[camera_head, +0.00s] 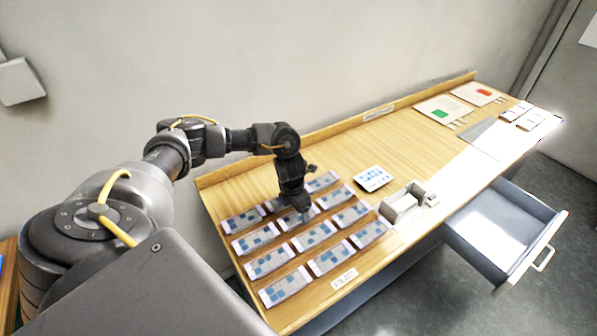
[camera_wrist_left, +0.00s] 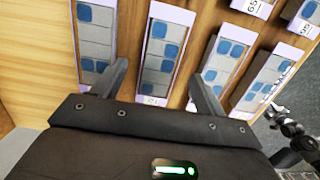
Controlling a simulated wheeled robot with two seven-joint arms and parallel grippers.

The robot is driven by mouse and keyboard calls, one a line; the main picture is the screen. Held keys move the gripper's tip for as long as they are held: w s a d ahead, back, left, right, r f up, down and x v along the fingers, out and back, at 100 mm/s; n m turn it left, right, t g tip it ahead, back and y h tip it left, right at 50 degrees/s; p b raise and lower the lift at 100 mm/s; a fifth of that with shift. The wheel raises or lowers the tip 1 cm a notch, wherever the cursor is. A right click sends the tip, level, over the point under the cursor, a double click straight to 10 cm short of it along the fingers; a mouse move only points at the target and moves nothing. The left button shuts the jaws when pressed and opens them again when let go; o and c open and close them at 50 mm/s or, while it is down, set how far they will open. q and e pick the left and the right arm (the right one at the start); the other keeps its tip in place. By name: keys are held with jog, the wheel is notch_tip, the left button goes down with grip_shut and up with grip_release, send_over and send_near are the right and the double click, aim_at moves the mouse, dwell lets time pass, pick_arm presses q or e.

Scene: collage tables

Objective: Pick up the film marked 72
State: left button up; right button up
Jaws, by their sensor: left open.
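Several flat films with lilac edges and blue squares lie in rows on the wooden table (camera_head: 400,140). My left gripper (camera_head: 303,217) points down over the middle of these rows. In the left wrist view its two fingers (camera_wrist_left: 158,78) are spread apart with nothing held. One film (camera_wrist_left: 164,45) lies between the fingers, with others on either side. The small label at its near end is partly hidden by the gripper body, and I cannot read it surely. I cannot make out which film is marked 72.
A white card with blue squares (camera_head: 373,178) and a pale grey holder (camera_head: 407,203) stand right of the films. Boards with green (camera_head: 440,113) and red (camera_head: 484,92) patches lie at the far end. A drawer (camera_head: 505,230) stands open at the front. Dark jointed parts show at right in the wrist view.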

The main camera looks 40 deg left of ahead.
pick_arm(q)
jog(key=shift+w+f, duration=0.15)
jog(key=shift+f, duration=0.65)
jog(key=shift+c, duration=0.4)
jog(key=c, duration=1)
jog(key=shift+o, duration=0.2)
jog(key=shift+r, duration=0.2)
